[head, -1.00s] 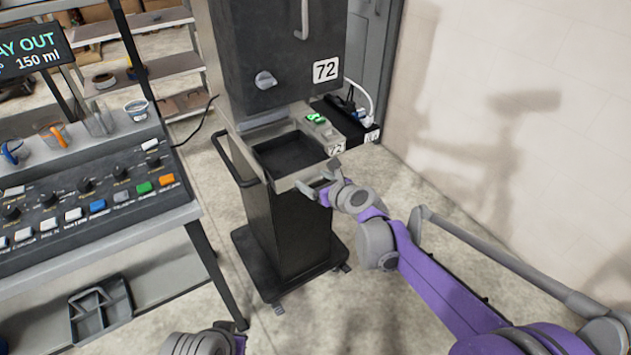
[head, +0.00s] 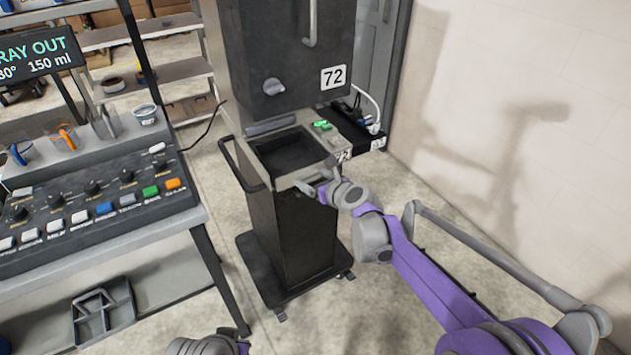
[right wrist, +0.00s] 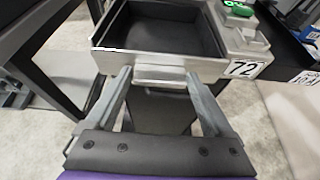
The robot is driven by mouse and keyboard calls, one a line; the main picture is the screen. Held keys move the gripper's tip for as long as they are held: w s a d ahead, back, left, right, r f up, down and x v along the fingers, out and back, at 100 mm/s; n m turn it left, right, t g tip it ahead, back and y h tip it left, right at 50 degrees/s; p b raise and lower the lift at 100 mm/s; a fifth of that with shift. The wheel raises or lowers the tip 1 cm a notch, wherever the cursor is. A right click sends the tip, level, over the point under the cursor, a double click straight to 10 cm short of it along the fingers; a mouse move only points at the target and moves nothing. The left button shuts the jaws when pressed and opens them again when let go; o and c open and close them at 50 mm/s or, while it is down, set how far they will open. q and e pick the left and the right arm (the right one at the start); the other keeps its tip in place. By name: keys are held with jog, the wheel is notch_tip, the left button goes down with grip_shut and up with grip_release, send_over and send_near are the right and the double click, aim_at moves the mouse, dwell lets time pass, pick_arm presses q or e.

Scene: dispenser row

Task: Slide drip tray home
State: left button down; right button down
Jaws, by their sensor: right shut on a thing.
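The drip tray (head: 285,179) is a grey metal frame with a black basin, projecting from the front of dispenser 72 (head: 285,45). Its basin (right wrist: 165,32) is largely visible in the right wrist view. My right gripper (head: 311,187) is at the tray's front. In the right wrist view its fingers (right wrist: 160,82) are at the two ends of the pale front handle (right wrist: 160,75), shut on it. The back of the tray is hidden under the dispenser body. Only a piece of my left arm shows at the bottom edge; its gripper is out of view.
A black side bar (head: 240,168) runs along the tray's left. A green-lit block (head: 322,126) sits at its right. A control panel (head: 95,195) stands left, with a screen (head: 35,55) ending in "RAY OUT".

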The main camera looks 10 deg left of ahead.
jog(key=shift+w+a, duration=0.45)
jog(key=shift+w, duration=0.15)
grip_release()
jog(key=v, duration=1.1)
jog(key=s+d+f+n+g+h+p, duration=0.1)
jog(key=s+d+n+h+p, duration=0.1)
jog(key=s+d+n, duration=0.4)
jog(key=s+d+f+n+g+h+p, duration=0.1)
jog(key=s+d+n+g+h+p, duration=0.1)
jog(key=s+d+n, duration=0.5)
jog(key=s+d+f+n+g+h+p, duration=0.2)
jog(key=s+d+n, duration=0.4)
jog(key=s+n, duration=0.9)
jog(key=s+h+p, duration=0.1)
jog(key=s+p, duration=0.1)
jog(key=s, duration=0.2)
jog(key=shift+d+n+h, duration=0.4)
